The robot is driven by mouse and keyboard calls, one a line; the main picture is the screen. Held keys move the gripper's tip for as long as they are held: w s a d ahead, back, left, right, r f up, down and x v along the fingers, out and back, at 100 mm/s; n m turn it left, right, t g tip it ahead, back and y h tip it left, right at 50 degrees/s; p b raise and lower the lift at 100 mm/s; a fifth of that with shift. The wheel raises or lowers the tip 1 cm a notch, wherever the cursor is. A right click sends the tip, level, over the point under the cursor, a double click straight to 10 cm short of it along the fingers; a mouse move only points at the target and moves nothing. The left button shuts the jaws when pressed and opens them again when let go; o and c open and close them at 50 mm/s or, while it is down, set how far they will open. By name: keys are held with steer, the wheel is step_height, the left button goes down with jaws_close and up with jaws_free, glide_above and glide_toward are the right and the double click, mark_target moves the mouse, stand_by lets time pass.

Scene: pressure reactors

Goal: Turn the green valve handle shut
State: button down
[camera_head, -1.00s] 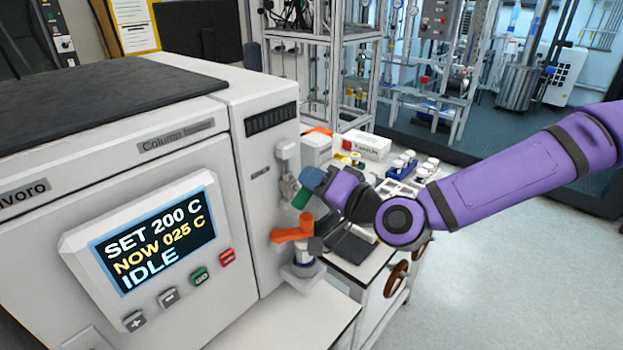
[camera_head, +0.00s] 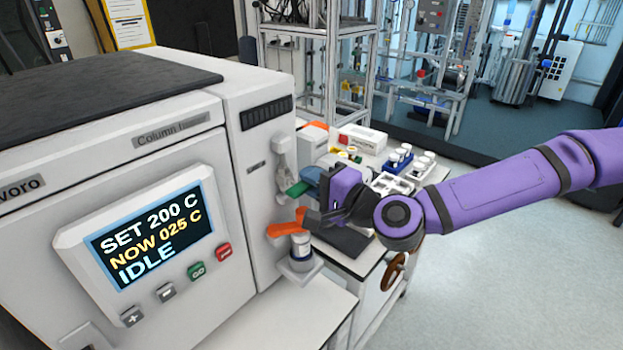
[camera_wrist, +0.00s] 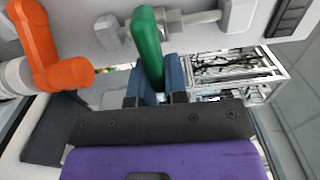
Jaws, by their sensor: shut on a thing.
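The green valve handle (camera_head: 297,188) is on a metal fitting on the right side of the white oven-like unit. It lies nearly level in the head view. In the wrist view the green handle (camera_wrist: 147,42) runs down between the blue fingers of my gripper (camera_wrist: 155,80). My gripper (camera_head: 309,180) is shut on the handle's outer part, which the fingers partly hide. The metal valve body (camera_wrist: 185,22) shows behind the handle in the wrist view.
An orange handle (camera_head: 288,228) on a second valve sits just below, close to my gripper; it also shows in the wrist view (camera_wrist: 48,50). Behind are a white box (camera_head: 362,139) and vials in a blue rack (camera_head: 398,160). The floor at right is clear.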

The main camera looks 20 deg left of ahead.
stand_by(0.4)
steer(key=c, duration=1.1)
jaws_free()
steer(key=shift+c, duration=0.2)
steer(key=v, duration=1)
steer(key=shift+d, duration=0.4)
steer(key=shift+s, duration=0.1)
